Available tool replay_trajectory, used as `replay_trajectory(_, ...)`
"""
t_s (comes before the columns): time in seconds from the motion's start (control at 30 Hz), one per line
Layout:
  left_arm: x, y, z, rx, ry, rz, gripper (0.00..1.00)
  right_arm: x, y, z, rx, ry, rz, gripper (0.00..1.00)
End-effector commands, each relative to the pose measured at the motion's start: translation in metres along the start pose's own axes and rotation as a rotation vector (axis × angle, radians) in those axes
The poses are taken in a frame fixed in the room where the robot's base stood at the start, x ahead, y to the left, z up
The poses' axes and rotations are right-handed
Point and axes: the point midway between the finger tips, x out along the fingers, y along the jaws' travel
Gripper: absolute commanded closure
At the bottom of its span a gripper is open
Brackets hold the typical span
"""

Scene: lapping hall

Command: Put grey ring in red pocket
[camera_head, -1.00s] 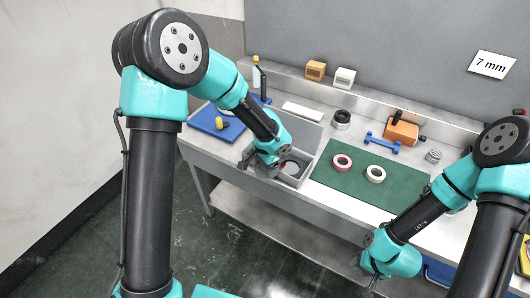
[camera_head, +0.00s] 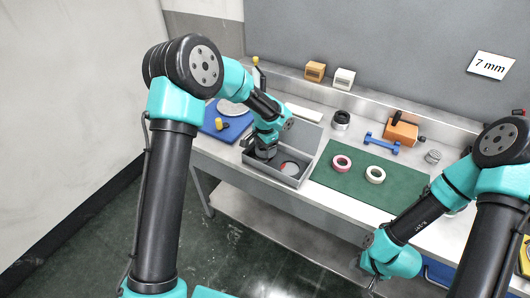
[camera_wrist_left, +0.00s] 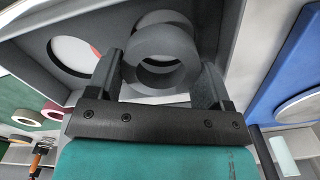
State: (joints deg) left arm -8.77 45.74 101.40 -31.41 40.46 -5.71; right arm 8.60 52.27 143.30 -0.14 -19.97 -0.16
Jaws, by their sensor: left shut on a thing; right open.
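The dark grey ring (camera_wrist_left: 160,44) sits between the two fingers of my left gripper (camera_wrist_left: 161,62) in the left wrist view. The gripper is shut on it over the inside of a grey open case (camera_wrist_left: 95,18). A round pocket (camera_wrist_left: 70,56) with a pale floor and a red sliver at its edge lies beside the ring; it shows in the head view (camera_head: 291,168) too. Another grey round shape is partly hidden behind the ring. In the head view my left gripper (camera_head: 262,151) is in the left part of the case and hides the ring. My right gripper (camera_head: 374,283) is open, low at the bench's front.
A green mat (camera_head: 355,187) right of the case holds a pink ring (camera_head: 341,163) and a cream ring (camera_head: 375,174). A blue tray (camera_head: 213,124) lies left. A blue dumbbell-shaped part (camera_head: 383,143) and an orange block (camera_head: 400,133) stand behind the mat.

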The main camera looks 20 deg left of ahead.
Motion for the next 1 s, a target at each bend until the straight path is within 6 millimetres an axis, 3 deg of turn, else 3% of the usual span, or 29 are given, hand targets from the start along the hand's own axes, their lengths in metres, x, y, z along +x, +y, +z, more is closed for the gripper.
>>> replay_trajectory(0.3, 0.034, -0.003, -0.002, 0.001, 0.000, 0.000, 0.54, 0.000, 0.000, 0.000, 0.000, 0.000, 0.000, 0.57)
replay_trajectory(1.0, 0.051, -0.003, 0.001, -0.005, -0.004, 0.005, 0.54, 0.000, 0.000, 0.000, 0.000, 0.000, 0.000, 0.57)
